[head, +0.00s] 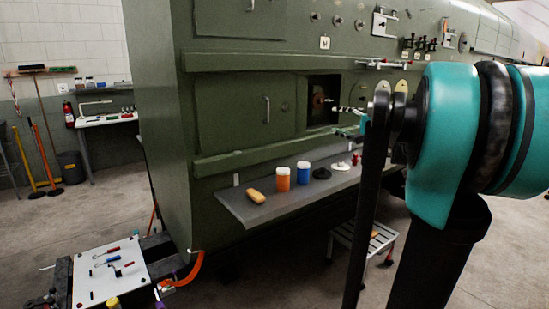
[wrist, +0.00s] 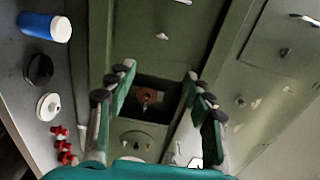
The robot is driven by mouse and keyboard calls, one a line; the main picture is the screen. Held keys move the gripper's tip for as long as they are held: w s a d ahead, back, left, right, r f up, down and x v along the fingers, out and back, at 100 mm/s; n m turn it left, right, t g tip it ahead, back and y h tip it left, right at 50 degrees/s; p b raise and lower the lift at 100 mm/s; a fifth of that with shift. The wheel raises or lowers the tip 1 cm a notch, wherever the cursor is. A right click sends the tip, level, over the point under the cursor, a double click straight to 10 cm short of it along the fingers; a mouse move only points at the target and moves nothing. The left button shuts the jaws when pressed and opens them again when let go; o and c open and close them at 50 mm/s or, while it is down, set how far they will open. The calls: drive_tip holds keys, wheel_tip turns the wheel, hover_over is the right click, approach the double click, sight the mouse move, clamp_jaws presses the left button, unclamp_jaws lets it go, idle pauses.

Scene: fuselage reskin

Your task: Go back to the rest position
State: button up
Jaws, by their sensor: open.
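My gripper shows in the wrist view (wrist: 158,95) with its two fingers spread wide apart and nothing between them. It faces the green fuselage panel (wrist: 75,30), with a square dark opening (wrist: 165,95) behind the space between the fingers. In the head view my teal arm covers the right side, and the gripper is mostly hidden behind it, in front of the opening (head: 319,116). A reddish round part (head: 318,100) sits inside the opening.
A grey shelf (head: 235,209) below the panel holds a yellow block (head: 255,197), an orange can (head: 283,179), a blue can (head: 304,173), and black and white discs. A tool board (head: 118,279) is at lower left. A step stool (head: 371,238) stands under the shelf.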

drive_tip(key=s+a+f+n+g+h, duration=0.1)
drive_tip(key=s+a+f+n+g, duration=0.35)
drive_tip(key=f, duration=0.75)
drive_tip(key=s+a+f+n+g+h, duration=0.1)
drive_tip(key=s+a+f+g+h, duration=0.1)
drive_tip(key=s+a+f, duration=0.55)
drive_tip(key=s+d+f+n+g+h, duration=0.2)
drive_tip(key=s+d+f+h, duration=0.1)
drive_tip(key=s+f, duration=0.6)
drive_tip(key=s+d+f+n+g+h, duration=0.1)
drive_tip(key=s+d+f+n+h, duration=0.2)
drive_tip(key=s+f, duration=0.7)
wheel_tip(320, 180, down, 4)
drive_tip(key=d+h, duration=0.1)
drive_tip(key=d, duration=0.1)
drive_tip(key=shift+d+r+g, duration=0.15)
drive_tip(key=shift+d+g, duration=0.2)
drive_tip(key=shift+d, duration=0.05)
